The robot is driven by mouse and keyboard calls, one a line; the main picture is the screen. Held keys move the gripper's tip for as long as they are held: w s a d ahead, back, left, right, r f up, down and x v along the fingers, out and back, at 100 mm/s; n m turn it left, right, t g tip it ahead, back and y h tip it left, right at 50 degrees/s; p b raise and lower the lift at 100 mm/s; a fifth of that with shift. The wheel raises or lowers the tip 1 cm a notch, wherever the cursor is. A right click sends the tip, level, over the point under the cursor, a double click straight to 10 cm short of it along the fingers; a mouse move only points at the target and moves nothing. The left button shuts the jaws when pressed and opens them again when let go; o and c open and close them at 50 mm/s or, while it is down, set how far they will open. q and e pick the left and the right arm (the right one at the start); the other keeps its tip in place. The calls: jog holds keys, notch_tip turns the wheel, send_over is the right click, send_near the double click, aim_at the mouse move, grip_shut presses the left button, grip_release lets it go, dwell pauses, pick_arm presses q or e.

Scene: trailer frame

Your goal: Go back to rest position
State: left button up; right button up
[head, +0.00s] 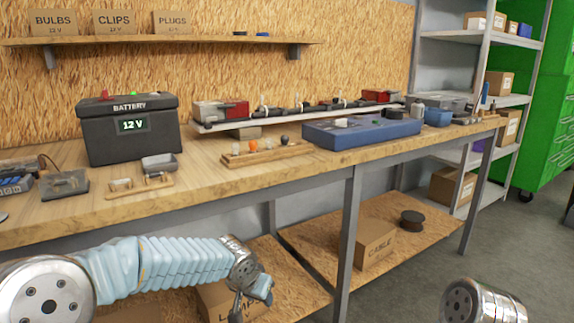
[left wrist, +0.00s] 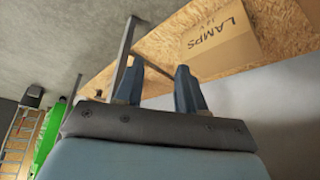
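My left gripper (head: 254,296) hangs low in front of the workbench, below the tabletop, at the end of my blue-sleeved arm. In the left wrist view its two blue fingers (left wrist: 157,90) stand apart with nothing between them. My right arm shows only as a metal rounded part at the bottom right of the head view; its gripper is out of frame. The workbench (head: 95,216) has a wooden top and grey legs.
A 12 V battery (head: 130,130), a blue tray (head: 362,133) and a wooden bulb holder (head: 268,153) stand on the bench. A LAMPS box (left wrist: 220,38) and a CABLE box (head: 375,243) sit on the lower shelf. Grey floor (head: 405,290) is clear at right.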

pick_arm(q)
jog(key=s+f+n+g+h, duration=0.1)
jog(key=s+f, duration=0.3)
jog(key=f, duration=0.3)
jog(key=s+f+g+h, duration=0.1)
jog(key=s+f+g, duration=0.15)
jog(key=f, duration=0.55)
jog(key=s+a+f+n, duration=0.2)
jog(key=s+f, duration=0.5)
jog(key=s, duration=0.3)
jog(key=s+a+f+n, duration=0.1)
jog(key=s+f+n, duration=0.2)
jog(key=s+f, duration=0.5)
jog(key=s+g, duration=0.1)
jog(key=s, duration=0.1)
jog(key=shift+s+a+f, duration=0.3)
jog(key=shift+s+a, duration=0.05)
jog(key=shift+a, duration=0.05)
